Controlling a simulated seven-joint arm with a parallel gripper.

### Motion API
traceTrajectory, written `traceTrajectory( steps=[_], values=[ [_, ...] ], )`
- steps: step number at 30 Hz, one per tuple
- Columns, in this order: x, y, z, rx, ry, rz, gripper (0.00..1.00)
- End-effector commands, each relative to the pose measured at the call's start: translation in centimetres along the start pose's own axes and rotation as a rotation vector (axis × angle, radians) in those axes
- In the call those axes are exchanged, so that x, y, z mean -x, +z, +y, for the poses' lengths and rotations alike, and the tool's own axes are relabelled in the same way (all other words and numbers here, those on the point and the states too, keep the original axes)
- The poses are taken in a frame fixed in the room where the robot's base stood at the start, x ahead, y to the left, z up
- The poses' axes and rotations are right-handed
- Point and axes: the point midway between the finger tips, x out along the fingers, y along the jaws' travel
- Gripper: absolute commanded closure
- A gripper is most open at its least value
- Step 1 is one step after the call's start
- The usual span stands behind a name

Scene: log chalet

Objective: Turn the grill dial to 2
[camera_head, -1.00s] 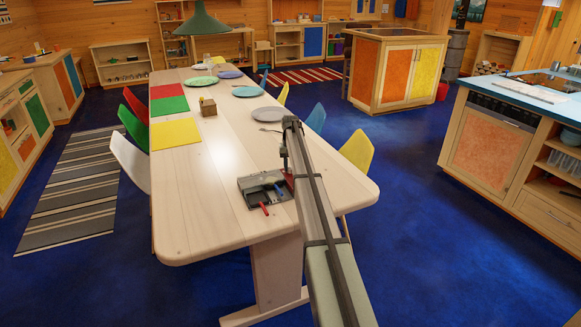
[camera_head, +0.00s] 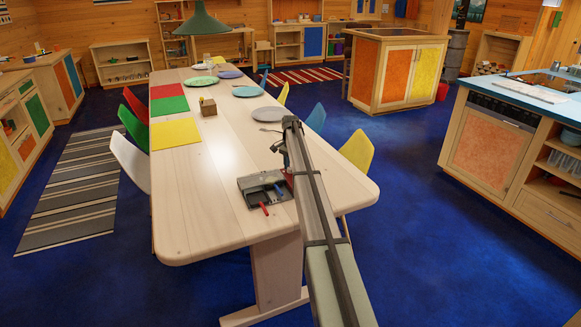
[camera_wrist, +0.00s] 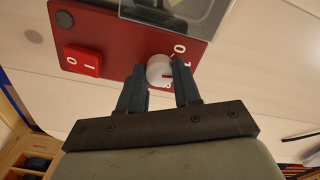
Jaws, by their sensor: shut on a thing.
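The grill (camera_head: 250,181) is a grey tabletop unit with red and blue handles near the front end of the long table. In the wrist view its red panel (camera_wrist: 118,32) carries a round white dial (camera_wrist: 159,68) with white numbers, 0 and seemingly 1, on its right. A further mark below is partly hidden by a finger. I cannot read the setting for sure. My gripper (camera_wrist: 161,82) is shut on the dial, one dark finger on each side. In the head view my arm hides the dial and fingertips.
A red rocker switch (camera_wrist: 82,60) marked 0 and I sits left of the dial, apart from my fingers. Plates (camera_head: 268,114), coloured mats (camera_head: 175,133) and a small wooden box (camera_head: 208,107) stand farther back. The table's front left is clear.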

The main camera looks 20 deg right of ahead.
Motion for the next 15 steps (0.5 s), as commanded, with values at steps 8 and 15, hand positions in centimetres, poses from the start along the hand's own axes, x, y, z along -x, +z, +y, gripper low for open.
traceTrajectory(
  steps=[8, 15],
  values=[
    [0.03, -0.02, -0.03, -0.244, -0.001, 0.0, 0.98],
    [0.03, -0.02, -0.03, -0.405, -0.001, 0.0, 0.98]
  ],
)
